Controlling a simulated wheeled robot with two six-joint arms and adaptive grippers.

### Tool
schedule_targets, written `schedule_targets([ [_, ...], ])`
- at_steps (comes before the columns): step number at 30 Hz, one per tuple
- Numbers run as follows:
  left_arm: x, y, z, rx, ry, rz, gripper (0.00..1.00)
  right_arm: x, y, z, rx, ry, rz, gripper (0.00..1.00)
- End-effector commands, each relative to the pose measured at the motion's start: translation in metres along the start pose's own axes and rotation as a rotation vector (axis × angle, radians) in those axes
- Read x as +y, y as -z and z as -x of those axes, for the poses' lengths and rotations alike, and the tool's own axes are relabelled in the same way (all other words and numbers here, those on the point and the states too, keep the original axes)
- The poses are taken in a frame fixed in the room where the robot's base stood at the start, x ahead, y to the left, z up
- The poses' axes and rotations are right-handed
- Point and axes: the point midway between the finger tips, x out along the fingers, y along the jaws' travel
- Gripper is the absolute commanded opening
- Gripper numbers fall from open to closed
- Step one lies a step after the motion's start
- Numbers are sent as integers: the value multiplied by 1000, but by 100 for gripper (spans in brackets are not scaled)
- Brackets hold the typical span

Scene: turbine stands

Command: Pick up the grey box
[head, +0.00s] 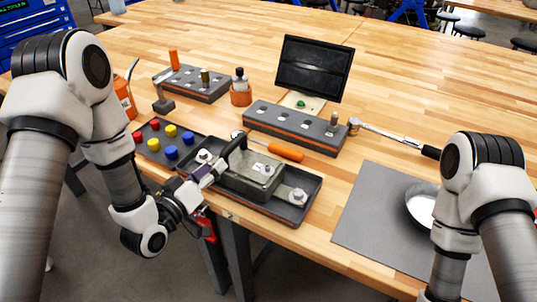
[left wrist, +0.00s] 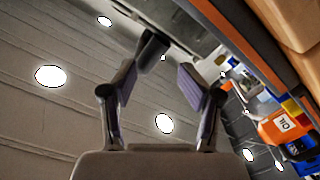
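The grey box (head: 255,180) sits in a dark tray (head: 268,212) at the near edge of the wooden table. A dark arched handle (head: 238,147) stands at its left end. My left gripper (head: 218,172) is at the left end of the box, close to the handle. In the left wrist view its two fingers (left wrist: 160,78) are apart. A dark rounded piece (left wrist: 153,50), perhaps the handle, shows by the tip of the left finger. Contact cannot be told. My right arm is at the right; its gripper is out of view.
Red, yellow and blue knobs stand on a tray (head: 153,152) to the left. A long dark block (head: 295,128) and an orange-handled screwdriver (head: 286,154) lie behind the box. A grey mat (head: 365,225) with a metal bowl (head: 420,207) is to the right.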

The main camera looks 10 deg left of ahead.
Motion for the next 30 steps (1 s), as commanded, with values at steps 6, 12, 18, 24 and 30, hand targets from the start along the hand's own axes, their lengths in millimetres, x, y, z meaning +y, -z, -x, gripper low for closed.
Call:
schedule_targets([
  [6,10,13,-22,35,-33,11,52,0,0,8,1,0,-1,40],
  [12,18,18,-51,32,-31,11,52,0,0,26,1,0,-1,40],
  [18,16,15,-77,32,-26,14,52,0,0,32,1,0,-1,40],
  [24,15,14,-78,32,-25,15,48,0,0,30,0,0,-1,40],
  [30,15,14,-78,31,-24,15,0,0,0,30,0,0,-1,40],
])
